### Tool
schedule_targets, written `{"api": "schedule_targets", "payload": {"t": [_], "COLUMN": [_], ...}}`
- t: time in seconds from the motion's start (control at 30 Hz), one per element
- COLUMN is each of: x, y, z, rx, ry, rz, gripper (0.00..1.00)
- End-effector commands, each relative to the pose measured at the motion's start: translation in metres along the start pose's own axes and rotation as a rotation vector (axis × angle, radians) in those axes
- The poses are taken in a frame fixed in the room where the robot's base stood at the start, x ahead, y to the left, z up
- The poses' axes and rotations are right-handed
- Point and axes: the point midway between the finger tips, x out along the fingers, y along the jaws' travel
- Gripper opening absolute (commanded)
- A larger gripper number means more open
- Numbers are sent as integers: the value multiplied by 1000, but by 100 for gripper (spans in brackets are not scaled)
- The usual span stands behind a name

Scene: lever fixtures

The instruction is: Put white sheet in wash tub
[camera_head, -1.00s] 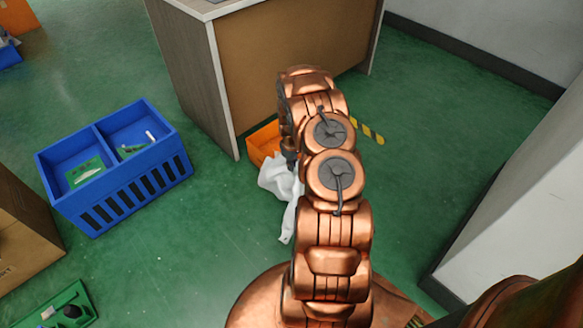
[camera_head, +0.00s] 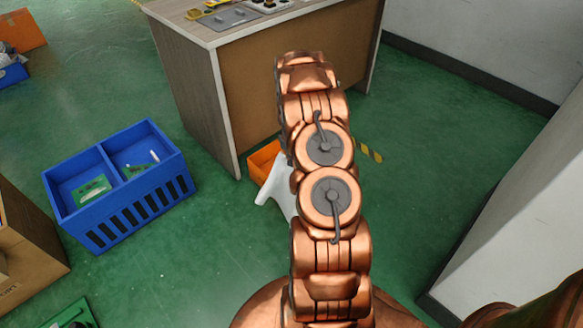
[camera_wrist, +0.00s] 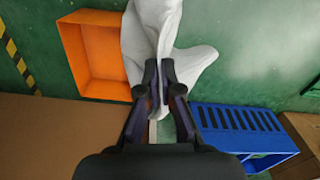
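The white sheet (camera_head: 272,194) hangs beside my arm in the head view, partly hidden by it. In the wrist view the white sheet (camera_wrist: 140,35) is bunched between my fingertips and spreads up and to the right. My gripper (camera_wrist: 160,80) is shut on it. In the head view my gripper is hidden behind my arm. An orange open bin (camera_head: 262,161) is on the floor by the cabinet, and it also shows in the wrist view (camera_wrist: 104,90), left of the sheet, looking empty. I cannot tell for sure whether this is the wash tub.
A blue two-part crate (camera_head: 85,208) with green boards in it stands on the floor at left; it also shows in the wrist view (camera_wrist: 240,142). A wooden cabinet (camera_head: 190,95) stands behind the orange bin. A cardboard box (camera_head: 30,245) is at far left. Green floor between is clear.

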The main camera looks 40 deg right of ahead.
Motion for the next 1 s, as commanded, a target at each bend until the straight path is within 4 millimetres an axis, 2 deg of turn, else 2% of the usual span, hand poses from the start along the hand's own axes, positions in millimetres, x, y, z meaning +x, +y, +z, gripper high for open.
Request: {"api": "schedule_targets", "payload": {"t": [0.03, 0.1, 0.4, 0.53, 1.0], "x": [-13, -20, -22, -34, -144], "y": [1, 0, 0, 0, 1], "z": [-1, -1, 0, 0, -1], "rx": [-1, -1, 0, 0, 0], "ry": [3, 1, -1, 0, 5], "rz": [3, 1, 0, 0, 5], "gripper": [0, 0, 0, 0, 0]}}
